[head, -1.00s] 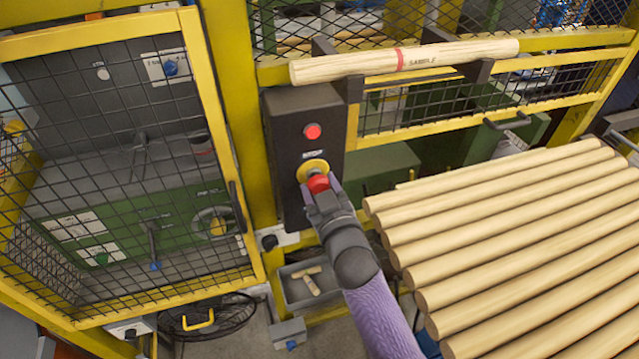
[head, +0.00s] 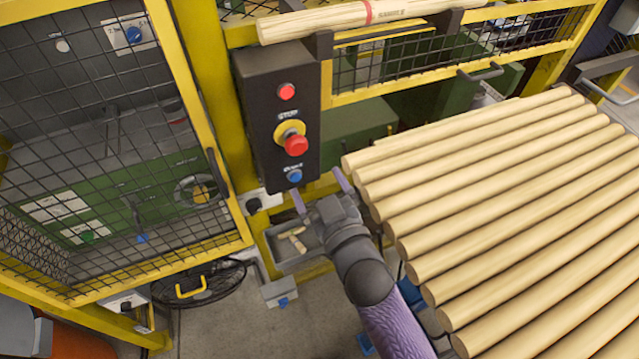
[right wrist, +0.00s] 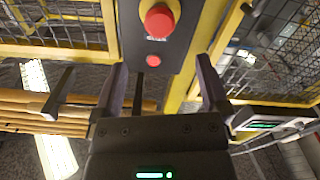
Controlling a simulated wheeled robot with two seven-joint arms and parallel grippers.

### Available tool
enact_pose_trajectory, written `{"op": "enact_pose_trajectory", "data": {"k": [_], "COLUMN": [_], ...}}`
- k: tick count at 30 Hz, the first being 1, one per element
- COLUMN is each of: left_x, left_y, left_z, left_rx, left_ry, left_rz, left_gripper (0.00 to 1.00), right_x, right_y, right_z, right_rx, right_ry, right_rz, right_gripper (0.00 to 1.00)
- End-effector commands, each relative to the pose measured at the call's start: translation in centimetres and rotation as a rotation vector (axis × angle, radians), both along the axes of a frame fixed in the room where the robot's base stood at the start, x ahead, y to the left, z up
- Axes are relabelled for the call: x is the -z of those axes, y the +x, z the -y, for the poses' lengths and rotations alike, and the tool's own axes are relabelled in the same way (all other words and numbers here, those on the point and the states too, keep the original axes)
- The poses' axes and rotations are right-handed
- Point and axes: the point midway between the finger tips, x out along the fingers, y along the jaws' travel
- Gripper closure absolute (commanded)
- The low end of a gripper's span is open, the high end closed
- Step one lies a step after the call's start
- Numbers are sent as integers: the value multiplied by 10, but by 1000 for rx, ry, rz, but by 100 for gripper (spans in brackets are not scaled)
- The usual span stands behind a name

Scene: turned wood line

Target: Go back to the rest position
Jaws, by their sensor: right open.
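My right gripper (head: 322,190) is open and empty just below the dark control box (head: 262,150). Its two purple fingers stand apart under the box's lower edge and do not touch the buttons. The box carries a red stop button (head: 295,145) on a yellow collar, a red lamp (head: 287,91) above it and a blue button (head: 295,176) below it. In the right wrist view the open fingers (right wrist: 165,90) stand wide with nothing between them, and the red stop button (right wrist: 159,20) shows beyond them at the top. My left gripper is not in view.
Several pale wooden rods (head: 500,200) lie in a row at the right, close to my right arm. A yellow mesh guard door (head: 183,90) stands at the left. A grey bin (head: 285,258) with wood pieces sits below the box.

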Motion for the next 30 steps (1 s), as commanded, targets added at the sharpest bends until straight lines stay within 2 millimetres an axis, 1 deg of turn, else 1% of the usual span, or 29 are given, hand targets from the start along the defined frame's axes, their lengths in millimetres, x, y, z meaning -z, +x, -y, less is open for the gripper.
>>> {"op": "enact_pose_trajectory", "data": {"k": [3, 13, 15, 17, 18, 20, 21, 22, 25, 30], "left_x": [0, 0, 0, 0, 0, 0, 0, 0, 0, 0], "left_y": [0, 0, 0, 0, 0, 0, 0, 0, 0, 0], "left_z": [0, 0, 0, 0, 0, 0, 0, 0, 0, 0], "left_rx": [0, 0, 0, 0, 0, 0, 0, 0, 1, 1], "left_ry": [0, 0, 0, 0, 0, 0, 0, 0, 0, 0], "left_rz": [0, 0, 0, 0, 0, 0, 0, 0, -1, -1], "left_gripper": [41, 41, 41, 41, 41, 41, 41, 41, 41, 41], "right_x": [0, 0, 4, 13, 22, 35, 43, 48, 60, 68], "right_y": [-4, -3, -5, -10, -16, -31, -43, -52, -84, -139], "right_z": [1, 1, 8, 23, 36, 55, 66, 73, 90, 106], "right_rx": [0, 1, 25, 80, 128, 194, 231, 251, 297, 325], "right_ry": [0, 1, -1, -7, -11, -16, -20, -23, -36, -66], "right_rz": [1, -1, -37, -130, -220, -367, -463, -530, -731, -1018], "right_gripper": [5, 5, 5, 5, 5, 5, 5, 5, 5, 5]}}
